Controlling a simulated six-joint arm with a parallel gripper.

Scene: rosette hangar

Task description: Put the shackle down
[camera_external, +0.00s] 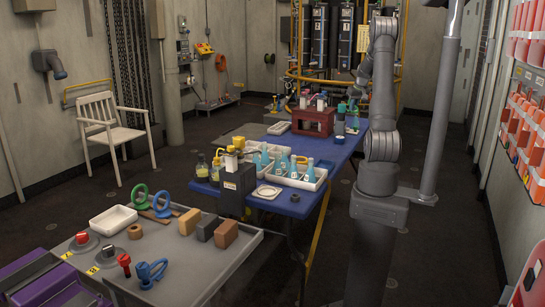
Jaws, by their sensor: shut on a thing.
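My gripper (356,92) is small in the view, at the far right part of the blue table (222,199), above its far end. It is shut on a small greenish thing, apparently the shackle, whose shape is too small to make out. I cannot tell whether that thing touches anything below. Another shackle-like blue piece (150,272) lies on the grey bench (195,258) in the foreground, far from my gripper.
Bottles (340,122) and a dark red rack (312,118) stand close to my gripper. The grey bench holds a green ring (139,196), blocks (225,234) and a white tray (113,220). A pole (442,110) rises at right.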

